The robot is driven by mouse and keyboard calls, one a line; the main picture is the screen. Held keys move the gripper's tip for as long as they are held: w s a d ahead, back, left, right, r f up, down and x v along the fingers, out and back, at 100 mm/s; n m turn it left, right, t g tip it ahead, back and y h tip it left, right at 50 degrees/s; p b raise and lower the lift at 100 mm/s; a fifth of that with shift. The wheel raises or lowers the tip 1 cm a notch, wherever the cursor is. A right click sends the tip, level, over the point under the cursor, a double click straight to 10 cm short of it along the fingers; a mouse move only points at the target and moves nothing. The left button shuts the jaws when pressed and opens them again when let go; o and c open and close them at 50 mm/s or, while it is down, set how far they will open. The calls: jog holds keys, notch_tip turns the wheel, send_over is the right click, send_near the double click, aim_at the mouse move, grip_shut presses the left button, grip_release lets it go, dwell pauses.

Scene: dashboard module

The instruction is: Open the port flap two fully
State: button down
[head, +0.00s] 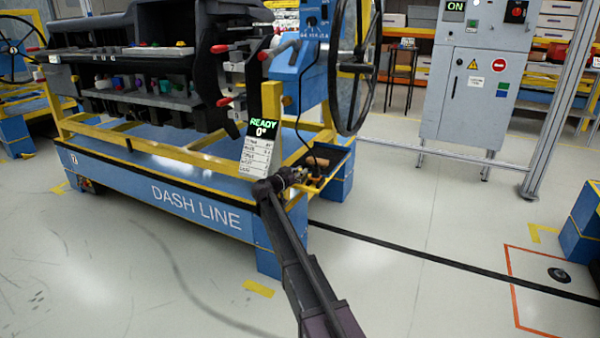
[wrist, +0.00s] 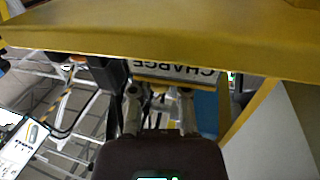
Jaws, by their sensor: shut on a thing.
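My gripper (head: 296,177) is at the right front corner of the blue dash line cart, just right of the white card under the READY 0° display. In the wrist view its two fingers (wrist: 158,100) stand on either side of a small part in front of an upside-down CHARGE label (wrist: 175,72). I take this to be port flap two, with a yellow strip (wrist: 180,84) along its edge. The gripper is shut on it, but the exact grip is partly hidden. The flap looks closed, and the display (head: 263,129) reads 0°.
A yellow beam (wrist: 150,30) crosses close above the gripper in the wrist view. A grey cabinet (head: 475,100) stands behind.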

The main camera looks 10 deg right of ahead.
jog(key=shift+w+r+n, duration=0.1)
jog(key=shift+r+n, duration=0.05)
jog(key=shift+n, duration=0.15)
jog(key=n, duration=0.2)
jog(key=r+n, duration=0.1)
jog(key=shift+w+a+t+h, duration=0.2)
jog(key=shift+a+t+h, duration=0.1)
jog(key=shift+t, duration=0.1)
jog(key=shift+w+a+r+n+t+b, duration=0.1)
jog(key=shift+w+a+r+n+t, duration=0.1)
jog(key=shift+n, duration=0.6)
jog(key=shift+w+a+r+n+t+b, duration=0.1)
jog(key=shift+a+r+n+t, duration=0.1)
jog(key=shift+n, duration=0.6)
jog(key=shift+w+a+r+n+t+b, duration=0.1)
jog(key=shift+w+a+r+n+t, duration=0.1)
jog(key=shift+n, duration=0.6)
jog(key=c, duration=0.6)
grip_release()
jog(key=shift+s, duration=0.1)
jog(key=shift+s+d+m, duration=0.1)
jog(key=shift+d+m, duration=0.05)
jog(key=shift+m, duration=0.15)
